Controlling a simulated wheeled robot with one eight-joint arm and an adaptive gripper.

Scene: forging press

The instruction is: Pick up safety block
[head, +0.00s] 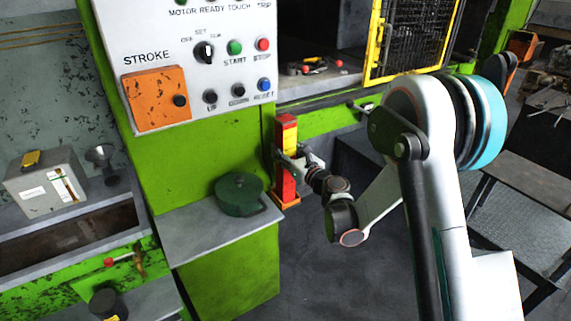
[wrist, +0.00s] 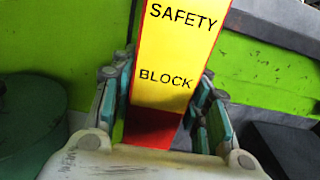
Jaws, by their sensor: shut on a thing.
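The safety block (head: 288,135) is an upright red and yellow post beside the green press body in the head view. Its base is in an orange holder (head: 285,200). In the wrist view the yellow face of the block (wrist: 180,55) reads "SAFETY BLOCK", with a red band below. My gripper (head: 288,163) is shut around the block at about mid-height. In the wrist view its finger pads (wrist: 165,95) lie on both sides of the block. I cannot tell whether the block's bottom touches the holder.
A grey shelf (head: 200,235) with a round dark green lidded pot (head: 240,194) lies just left of the block. The control panel (head: 195,60) is above left. A yellow mesh guard (head: 415,40) stands at the upper right. Open floor (head: 310,285) lies below the gripper.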

